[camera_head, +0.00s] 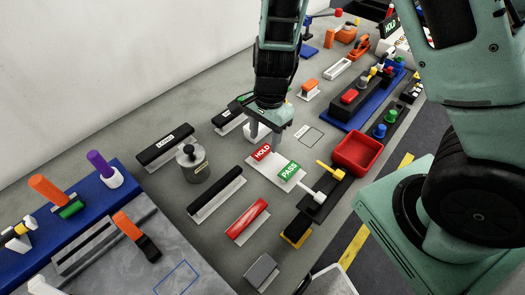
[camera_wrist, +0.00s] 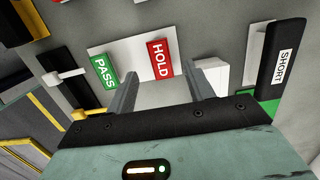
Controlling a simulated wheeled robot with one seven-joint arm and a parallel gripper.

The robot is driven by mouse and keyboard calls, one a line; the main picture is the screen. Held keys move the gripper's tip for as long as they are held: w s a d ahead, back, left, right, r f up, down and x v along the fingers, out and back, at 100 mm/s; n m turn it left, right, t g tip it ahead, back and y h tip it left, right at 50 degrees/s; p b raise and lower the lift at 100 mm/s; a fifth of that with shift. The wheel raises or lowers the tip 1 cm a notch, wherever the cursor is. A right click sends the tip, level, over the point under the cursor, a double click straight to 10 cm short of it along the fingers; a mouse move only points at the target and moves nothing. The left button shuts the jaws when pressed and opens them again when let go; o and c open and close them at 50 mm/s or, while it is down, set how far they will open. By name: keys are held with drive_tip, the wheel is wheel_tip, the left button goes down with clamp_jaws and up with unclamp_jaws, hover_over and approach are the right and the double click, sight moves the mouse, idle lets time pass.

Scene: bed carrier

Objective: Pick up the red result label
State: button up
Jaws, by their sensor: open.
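The red result label, marked HOLD (camera_head: 262,152), lies on a white plate (camera_head: 274,171) beside the green PASS label (camera_head: 289,171). In the wrist view the red label (camera_wrist: 160,58) is at the top centre, just beyond the fingertips, with the green label (camera_wrist: 104,72) to its left. My gripper (camera_head: 263,134) points down just behind the red label, close to it. In the wrist view my gripper (camera_wrist: 162,75) shows two parted fingers with nothing between them. Whether a finger touches the plate, I cannot tell.
A red tray (camera_head: 358,153) and a yellow-handled tool (camera_head: 330,169) are to the right. A black-handled block (camera_head: 216,190) and a grey weight (camera_head: 191,163) stand to the left. In the wrist view, a block marked SHORT (camera_wrist: 282,66) is right of my gripper.

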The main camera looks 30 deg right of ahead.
sight(263, 151)
drive_tip(key=shift+a+f, duration=0.15)
drive_tip(key=shift+f, duration=1.3)
drive_tip(key=shift+f, duration=0.3)
drive_tip(key=c, duration=1)
